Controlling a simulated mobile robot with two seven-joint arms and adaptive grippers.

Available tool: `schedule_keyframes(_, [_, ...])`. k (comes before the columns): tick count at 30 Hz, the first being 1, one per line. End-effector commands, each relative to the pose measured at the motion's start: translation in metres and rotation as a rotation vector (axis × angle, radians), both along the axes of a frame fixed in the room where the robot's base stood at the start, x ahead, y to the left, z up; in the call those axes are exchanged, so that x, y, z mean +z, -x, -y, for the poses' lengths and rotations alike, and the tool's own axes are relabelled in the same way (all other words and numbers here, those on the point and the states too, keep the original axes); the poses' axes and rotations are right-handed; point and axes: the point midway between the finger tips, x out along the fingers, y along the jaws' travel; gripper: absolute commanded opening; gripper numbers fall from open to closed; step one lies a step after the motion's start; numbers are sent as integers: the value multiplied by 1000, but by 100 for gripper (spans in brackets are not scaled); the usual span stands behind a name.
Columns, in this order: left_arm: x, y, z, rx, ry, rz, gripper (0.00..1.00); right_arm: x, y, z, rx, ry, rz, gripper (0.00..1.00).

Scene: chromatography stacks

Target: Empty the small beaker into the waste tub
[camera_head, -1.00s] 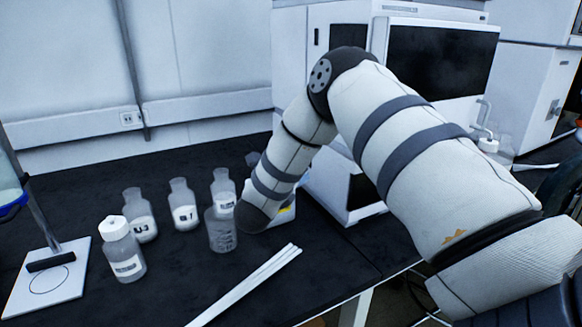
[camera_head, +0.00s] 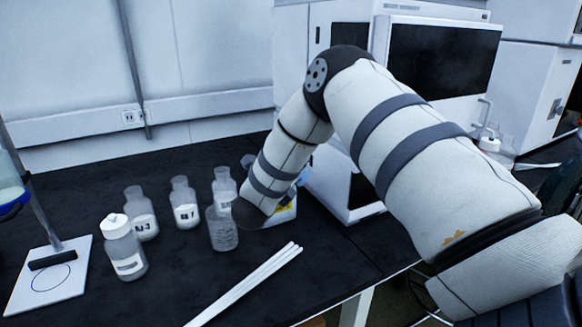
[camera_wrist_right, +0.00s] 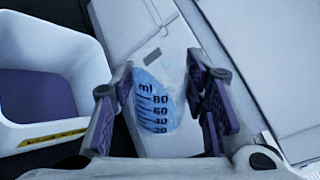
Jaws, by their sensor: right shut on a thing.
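The small beaker (camera_wrist_right: 155,105) is clear, has a printed ml scale and shows a pale blue tint. In the right wrist view my right gripper (camera_wrist_right: 168,95) is shut on it, with a purple-padded finger on each side. The white waste tub (camera_wrist_right: 88,75) with a yellow label stands to the left of the beaker, apart from it in that view; its inside floor looks purple. In the head view the tub (camera_head: 287,213) is mostly hidden behind my right arm, and a bit of blue shows above it. My left gripper is not in view.
Several labelled bottles, including a capped bottle (camera_head: 124,250), and a clear glass vessel (camera_head: 221,229) stand left of my right arm. White rods (camera_head: 248,284) lie in front. A stand (camera_head: 45,280) is at far left. A white instrument (camera_head: 345,185) stands behind the arm.

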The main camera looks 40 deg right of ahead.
Motion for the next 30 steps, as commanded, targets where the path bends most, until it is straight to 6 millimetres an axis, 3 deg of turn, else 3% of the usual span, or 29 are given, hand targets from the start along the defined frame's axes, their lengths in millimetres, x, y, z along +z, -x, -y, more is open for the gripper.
schedule_keyframes(24, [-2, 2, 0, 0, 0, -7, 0, -3, -5, -1, 0, 108, -270, 7])
schedule_keyframes(30, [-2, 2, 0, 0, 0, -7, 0, -3, -5, -2, 0, 108, -269, 7])
